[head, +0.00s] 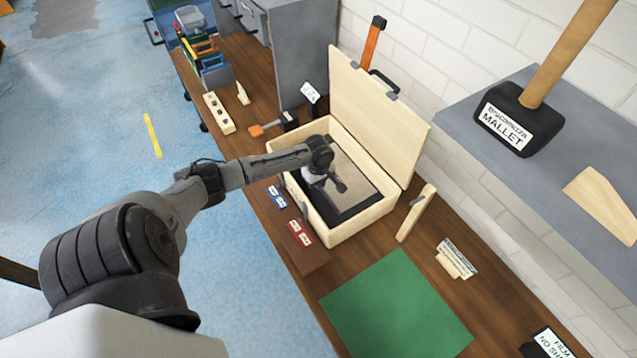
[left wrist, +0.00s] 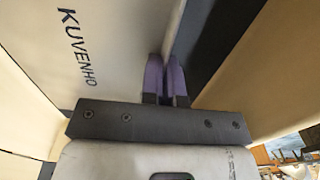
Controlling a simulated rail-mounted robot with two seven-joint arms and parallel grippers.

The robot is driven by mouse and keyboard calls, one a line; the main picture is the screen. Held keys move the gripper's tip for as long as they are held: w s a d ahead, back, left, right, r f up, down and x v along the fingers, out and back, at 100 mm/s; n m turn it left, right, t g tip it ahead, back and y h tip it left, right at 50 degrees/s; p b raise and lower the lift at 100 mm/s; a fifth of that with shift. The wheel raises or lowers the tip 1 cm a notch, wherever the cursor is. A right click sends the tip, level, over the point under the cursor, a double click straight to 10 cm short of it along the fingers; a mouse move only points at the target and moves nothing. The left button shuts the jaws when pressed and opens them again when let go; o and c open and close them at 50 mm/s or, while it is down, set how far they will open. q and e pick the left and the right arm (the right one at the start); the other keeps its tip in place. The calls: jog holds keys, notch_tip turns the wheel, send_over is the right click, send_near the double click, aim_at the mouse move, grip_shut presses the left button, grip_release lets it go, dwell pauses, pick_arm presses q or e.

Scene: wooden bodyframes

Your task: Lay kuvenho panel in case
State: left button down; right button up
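The wooden case (head: 345,231) stands open on the bench, its lid (head: 372,115) raised at the back. The kuvenho panel (head: 352,172) is inside the case, above or on its dark lining (head: 352,212); I cannot tell whether it touches the bottom. The left wrist view shows the panel (left wrist: 105,50) as a pale sheet marked KUVENHO, beside the dark lining (left wrist: 205,45). My left gripper (head: 322,180) reaches into the case. Its purple fingertips (left wrist: 167,78) are close together on either side of the panel's edge. My right gripper is out of view.
A green mat (head: 395,308) lies in front of the case. Red and blue labels (head: 299,233) lie beside it. A wooden piece (head: 416,212) stands close to its right side. A grey shelf (head: 560,140) carries a mallet (head: 520,118) at right.

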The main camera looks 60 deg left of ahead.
pick_arm(q)
jog(key=c, duration=1.8)
grip_release()
jog(key=shift+f, duration=0.15)
jog(key=o, duration=0.4)
jog(key=shift+o, duration=0.2)
jog(key=shift+r, duration=0.2)
notch_tip(320, 180, up, 12)
jog(key=p, duration=0.1)
jog(key=shift+p, duration=0.4)
